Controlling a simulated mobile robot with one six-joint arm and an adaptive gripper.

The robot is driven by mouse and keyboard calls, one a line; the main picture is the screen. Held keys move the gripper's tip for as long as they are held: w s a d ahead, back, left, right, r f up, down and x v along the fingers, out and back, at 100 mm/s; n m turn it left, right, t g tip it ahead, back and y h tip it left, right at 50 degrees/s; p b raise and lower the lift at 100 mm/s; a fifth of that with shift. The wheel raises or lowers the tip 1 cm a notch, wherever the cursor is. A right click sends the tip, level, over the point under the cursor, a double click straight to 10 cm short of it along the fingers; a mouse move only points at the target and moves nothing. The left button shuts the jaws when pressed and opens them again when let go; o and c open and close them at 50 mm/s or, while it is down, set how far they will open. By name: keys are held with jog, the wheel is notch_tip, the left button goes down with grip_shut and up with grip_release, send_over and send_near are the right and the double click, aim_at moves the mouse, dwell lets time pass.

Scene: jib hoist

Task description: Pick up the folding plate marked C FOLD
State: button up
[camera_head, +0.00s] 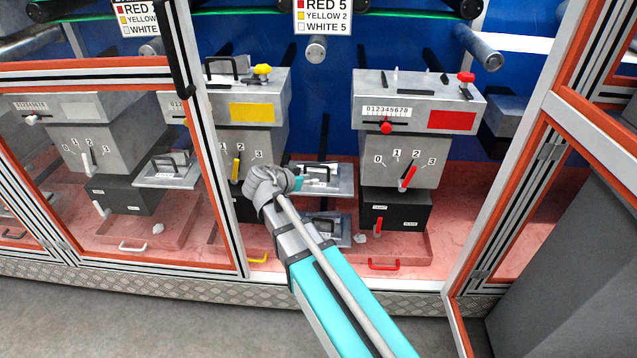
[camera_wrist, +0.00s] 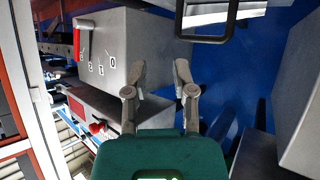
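A grey metal plate with a black handle (camera_head: 325,177) stands out between the yellow-marked and red-marked machines, just beyond my gripper. A second plate with a black handle (camera_head: 325,230) is lower, above the tray floor. A third such plate (camera_head: 168,173) is on the left, behind the clear panel. The labels are too small to read, so I cannot tell which is C FOLD. My gripper (camera_head: 308,181) is at the near left of the upper middle plate and partly hides it. In the wrist view my gripper (camera_wrist: 160,72) is open and empty, with a black handle (camera_wrist: 208,22) beyond its fingertips.
The red-marked machine (camera_head: 400,155) with its dial and red lever is on the right, and the yellow-marked machine (camera_head: 250,140) is on the left. A framed clear panel (camera_head: 110,180) and an orange-edged post (camera_head: 520,170) bound the opening. A red handle (camera_head: 384,265) is at the front.

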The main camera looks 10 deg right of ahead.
jog(key=shift+w+a+f+m+t+h+b, duration=0.2)
jog(key=shift+w+a+f+t+b, duration=0.2)
jog(key=shift+a+b, duration=0.15)
jog(key=shift+w+a+f+m+t+h+b, duration=0.1)
jog(key=shift+w+a+f+t+h+b, duration=0.15)
jog(key=shift+w+a+b, duration=0.2)
jog(key=b, duration=0.3)
send_near(328, 181)
jog(key=w+d, duration=0.1)
jog(key=w+d+r, duration=0.1)
jog(key=shift+w+d+r, duration=0.15)
jog(key=shift+w+d, duration=0.55)
jog(key=shift+d, duration=0.2)
jog(key=shift+b+x, duration=1.05)
jog(key=shift+x, duration=1.6)
jog(key=shift+a, duration=0.1)
